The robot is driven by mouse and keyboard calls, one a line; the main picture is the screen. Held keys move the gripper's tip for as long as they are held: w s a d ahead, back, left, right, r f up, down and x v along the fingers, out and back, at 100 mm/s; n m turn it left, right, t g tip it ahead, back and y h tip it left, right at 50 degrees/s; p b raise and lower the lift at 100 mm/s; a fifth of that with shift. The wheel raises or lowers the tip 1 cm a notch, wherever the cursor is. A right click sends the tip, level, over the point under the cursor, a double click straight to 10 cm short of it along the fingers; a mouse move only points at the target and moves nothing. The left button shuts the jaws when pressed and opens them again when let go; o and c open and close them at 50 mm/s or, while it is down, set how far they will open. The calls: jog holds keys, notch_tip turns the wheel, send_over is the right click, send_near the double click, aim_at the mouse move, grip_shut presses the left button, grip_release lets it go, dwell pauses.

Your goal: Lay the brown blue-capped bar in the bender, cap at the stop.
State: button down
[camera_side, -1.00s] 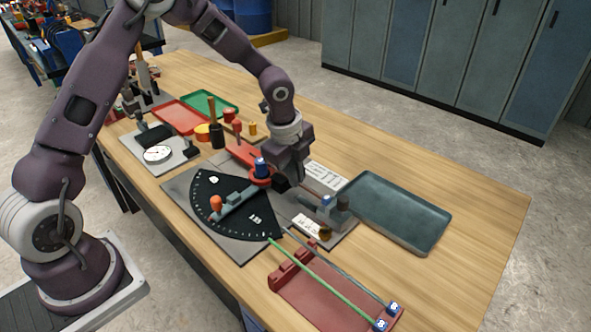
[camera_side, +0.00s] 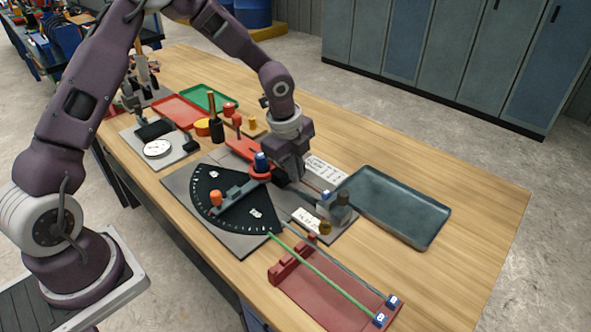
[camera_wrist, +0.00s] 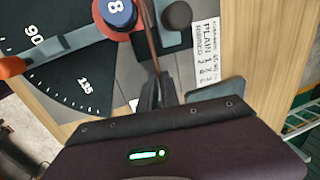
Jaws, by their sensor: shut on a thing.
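The bender (camera_side: 187,187) is a grey plate with a black angle dial, an orange-knobbed lever and a blue-topped red centre post (camera_side: 261,163). That post also shows in the wrist view (camera_wrist: 116,13). My gripper (camera_side: 282,180) is low over the plate, just right of the post. It is shut on the thin brown bar (camera_wrist: 152,52), which runs away from the fingertips, between the post and a dark round peg (camera_wrist: 177,14). In the side view a small blue cap (camera_side: 326,196) shows beside a grey block (camera_side: 342,204); whether they touch is unclear. My fingers hide part of the bar.
A red rack (camera_side: 325,298) at the front holds a green bar and a grey bar with blue end caps. A dark tray (camera_side: 400,205) lies to the right. Red and green trays, a gauge and tools stand at the left. The table's right end is clear.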

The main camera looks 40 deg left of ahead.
jog(key=shift+d, duration=0.45)
jog(key=c, duration=1.5)
grip_release()
jog(key=shift+r, duration=0.1)
jog(key=v, duration=0.6)
jog(key=shift+r, duration=0.4)
jog(key=shift+s, duration=0.1)
jog(key=w+v, duration=0.1)
jog(key=v, duration=0.5)
jog(key=shift+w+r, duration=0.1)
jog(key=shift+w, duration=0.05)
